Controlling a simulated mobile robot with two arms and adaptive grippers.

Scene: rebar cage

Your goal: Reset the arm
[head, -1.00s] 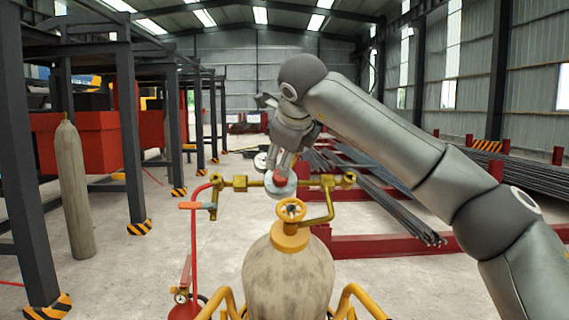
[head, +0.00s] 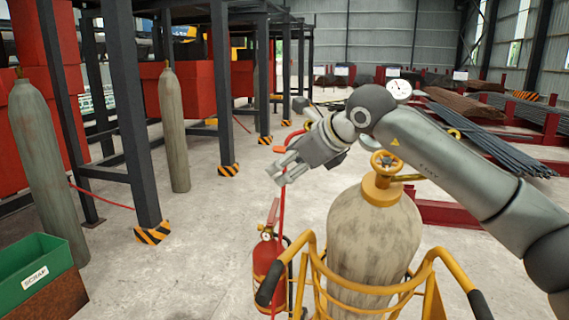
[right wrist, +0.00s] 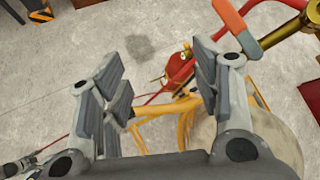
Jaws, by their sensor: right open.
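My right arm comes in from the right in the head view and reaches across behind the gas cylinder (head: 372,240). My right gripper (head: 280,172) is left of the cylinder's yellow valve wheel (head: 386,163), with its fingers pointing down-left. In the right wrist view the right gripper (right wrist: 160,78) has its two fingers wide apart, with nothing between them. The orange-red lever (right wrist: 236,20) shows just beyond the right finger, apparently apart from it. My left gripper is in neither view.
The cylinder stands in a yellow-railed cart (head: 437,262) beside a red fire extinguisher (head: 270,268). A round gauge (head: 398,90) shows above my arm. Two grey cylinders (head: 174,130) (head: 47,170), a green scrap bin (head: 35,278) and dark posts stand left.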

